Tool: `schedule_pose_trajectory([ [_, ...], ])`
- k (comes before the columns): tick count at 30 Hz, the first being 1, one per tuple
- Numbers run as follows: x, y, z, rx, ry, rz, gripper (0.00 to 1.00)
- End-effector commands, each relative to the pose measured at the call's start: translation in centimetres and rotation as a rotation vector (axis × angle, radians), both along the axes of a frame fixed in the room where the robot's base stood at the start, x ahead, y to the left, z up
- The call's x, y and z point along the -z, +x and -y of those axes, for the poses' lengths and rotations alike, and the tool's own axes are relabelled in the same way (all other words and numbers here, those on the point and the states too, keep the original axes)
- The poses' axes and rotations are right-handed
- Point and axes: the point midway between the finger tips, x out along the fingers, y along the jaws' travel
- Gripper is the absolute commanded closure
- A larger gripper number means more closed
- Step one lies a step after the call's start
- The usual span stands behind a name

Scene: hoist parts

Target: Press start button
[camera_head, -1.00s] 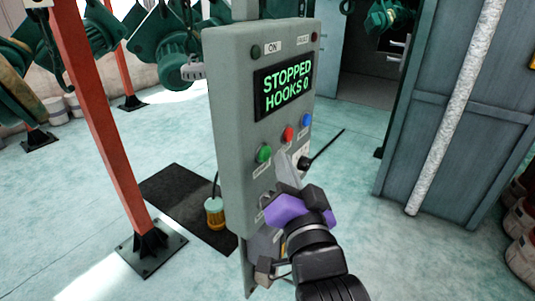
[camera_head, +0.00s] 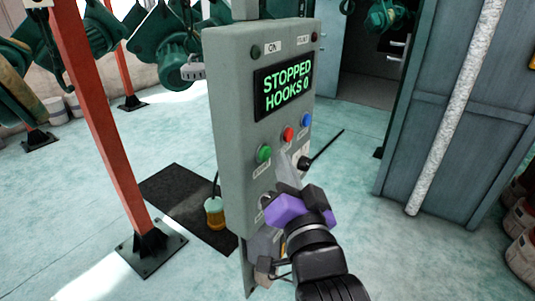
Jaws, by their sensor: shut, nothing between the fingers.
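A grey control panel (camera_head: 229,120) stands upright on a post in the middle of the view. Its screen (camera_head: 286,85) reads "STOPPED HOOKS 0" in green letters. A green button (camera_head: 264,153) sits at the left of a row, with a label under it too small to read surely. A red button (camera_head: 288,134) and a blue button (camera_head: 306,120) sit to its right. My gripper (camera_head: 284,180) is shut and empty in front of the panel's lower part, below and right of the green button. It appears apart from the green button. My gripper hides some lower controls.
A black lever (camera_head: 321,152) sticks out from the panel's right side. A red post (camera_head: 98,130) stands at the left. Grey-blue cabinets (camera_head: 455,120) stand at the right.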

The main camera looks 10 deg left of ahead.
Motion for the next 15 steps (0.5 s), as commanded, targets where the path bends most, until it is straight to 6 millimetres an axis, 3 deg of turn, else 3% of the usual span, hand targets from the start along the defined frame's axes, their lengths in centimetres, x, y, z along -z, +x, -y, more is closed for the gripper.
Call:
schedule_pose_trajectory([
  [15,-0.02,0.28,-0.82,0.0,0.0,0.0,1.0],
])
